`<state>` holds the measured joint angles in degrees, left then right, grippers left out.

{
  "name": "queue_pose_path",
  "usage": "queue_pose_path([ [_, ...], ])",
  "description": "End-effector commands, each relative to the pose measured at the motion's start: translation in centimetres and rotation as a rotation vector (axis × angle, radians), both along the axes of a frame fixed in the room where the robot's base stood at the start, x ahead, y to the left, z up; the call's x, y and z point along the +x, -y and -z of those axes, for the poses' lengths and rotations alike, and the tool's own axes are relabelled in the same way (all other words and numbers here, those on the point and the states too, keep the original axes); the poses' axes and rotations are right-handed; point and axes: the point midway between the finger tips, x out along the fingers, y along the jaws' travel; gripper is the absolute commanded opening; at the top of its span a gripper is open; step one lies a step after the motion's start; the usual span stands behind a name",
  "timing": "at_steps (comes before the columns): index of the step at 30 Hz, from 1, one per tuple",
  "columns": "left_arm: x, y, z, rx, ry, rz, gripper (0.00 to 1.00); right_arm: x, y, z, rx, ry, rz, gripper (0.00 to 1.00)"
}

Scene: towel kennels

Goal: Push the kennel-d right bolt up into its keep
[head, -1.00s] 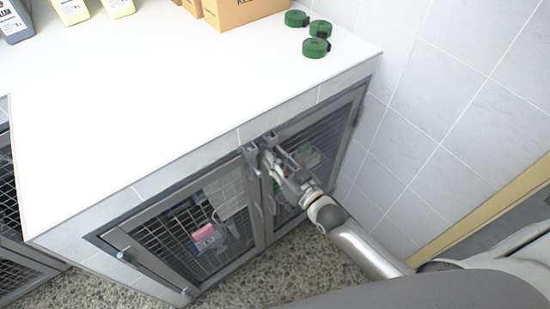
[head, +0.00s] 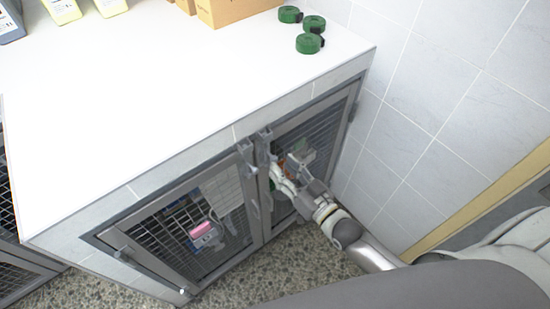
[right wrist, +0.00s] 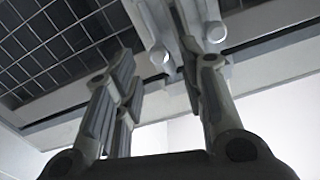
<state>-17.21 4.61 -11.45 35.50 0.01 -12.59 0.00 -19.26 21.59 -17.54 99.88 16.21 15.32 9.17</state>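Two grey bolts stand side by side at the top where the two mesh doors meet: a left one (head: 247,151) and a right one (head: 264,140). In the right wrist view, two pale round-ended bolt parts, one left (right wrist: 159,55) and one right (right wrist: 215,33), show beyond the fingers. My right gripper (head: 287,163) is just below and right of the right bolt, in front of the right door (head: 320,125). In the right wrist view its fingers (right wrist: 160,65) are apart with nothing held. Contact with a bolt cannot be told. My left gripper is out of view.
A tiled wall (head: 430,90) closes the right side. A pink-topped item (head: 203,232) shows behind the left mesh door.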

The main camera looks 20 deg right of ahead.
Motion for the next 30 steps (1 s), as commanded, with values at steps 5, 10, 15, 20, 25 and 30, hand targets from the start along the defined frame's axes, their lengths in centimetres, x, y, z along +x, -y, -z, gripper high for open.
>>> queue_pose_path([
  [5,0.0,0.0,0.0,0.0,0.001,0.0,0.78,-3.0,1.1,0.1,0.0,-0.002,0.0,0.38],
  [10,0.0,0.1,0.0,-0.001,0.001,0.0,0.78,-4.7,1.7,0.0,0.001,0.0,0.0,0.38],
  [15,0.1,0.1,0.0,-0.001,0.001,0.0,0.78,-5.3,2.0,-0.1,0.002,0.002,0.0,0.38],
  [20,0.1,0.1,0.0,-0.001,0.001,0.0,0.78,-5.4,2.0,-0.1,0.002,0.002,0.001,0.38],
  [25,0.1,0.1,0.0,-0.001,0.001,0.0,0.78,-5.4,2.0,-0.1,0.002,0.002,0.0,0.38],
  [30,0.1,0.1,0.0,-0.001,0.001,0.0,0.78,-5.4,2.0,-0.1,0.002,0.002,0.0,0.38],
])
